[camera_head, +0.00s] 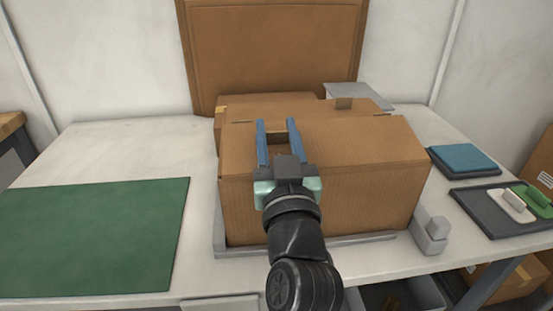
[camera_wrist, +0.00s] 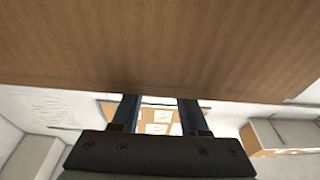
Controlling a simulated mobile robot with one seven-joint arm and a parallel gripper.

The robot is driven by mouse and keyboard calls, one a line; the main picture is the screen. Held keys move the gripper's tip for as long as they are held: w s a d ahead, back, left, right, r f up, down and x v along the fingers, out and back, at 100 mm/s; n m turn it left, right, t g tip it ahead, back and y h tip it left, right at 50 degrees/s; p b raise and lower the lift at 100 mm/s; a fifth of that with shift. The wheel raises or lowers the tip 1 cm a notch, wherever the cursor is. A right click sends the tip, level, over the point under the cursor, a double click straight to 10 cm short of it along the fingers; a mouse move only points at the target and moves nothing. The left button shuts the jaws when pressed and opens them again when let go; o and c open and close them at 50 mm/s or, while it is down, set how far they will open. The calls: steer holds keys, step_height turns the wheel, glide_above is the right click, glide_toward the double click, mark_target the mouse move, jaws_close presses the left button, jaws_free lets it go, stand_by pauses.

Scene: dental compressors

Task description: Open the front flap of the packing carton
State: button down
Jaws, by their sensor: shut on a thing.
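The brown packing carton (camera_head: 360,205) stands on the table in a low grey holder, its front face toward me. Its front flap (camera_head: 365,142) lies over the near part of the top, and the rear flap (camera_head: 300,105) shows behind it. My gripper (camera_head: 278,123) reaches over the front edge, with its blue fingers either side of a small brown tab (camera_head: 277,138) on the front flap. It is shut on that tab. In the wrist view, cardboard (camera_wrist: 160,45) fills the upper half and hides the fingertips.
A green mat (camera_head: 90,235) lies at left. At right are blue folded cloths (camera_head: 464,160), a dark tray (camera_head: 500,215) with a white and a green item, and a small grey block (camera_head: 431,235). A tall brown board (camera_head: 275,50) stands behind the carton.

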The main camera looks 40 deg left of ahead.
steer(key=shift+s+d+r+t+y+b, duration=0.25)
steer(key=shift+t+y+b, duration=0.45)
steer(key=shift+b, duration=2.2)
steer(key=shift+s+d+r+t+y+b, duration=0.1)
steer(key=shift+s+d+t+y+b, duration=0.4)
steer(key=shift+b, duration=2.35)
steer(key=r+t+y+b, duration=0.1)
steer(key=b, duration=0.2)
steer(key=shift+y, duration=0.3)
steer(key=shift+c, duration=2)
jaws_free()
steer(key=shift+d, duration=0.1)
steer(key=b+v, duration=0.3)
steer(key=v, duration=1)
steer(key=shift+b, duration=0.4)
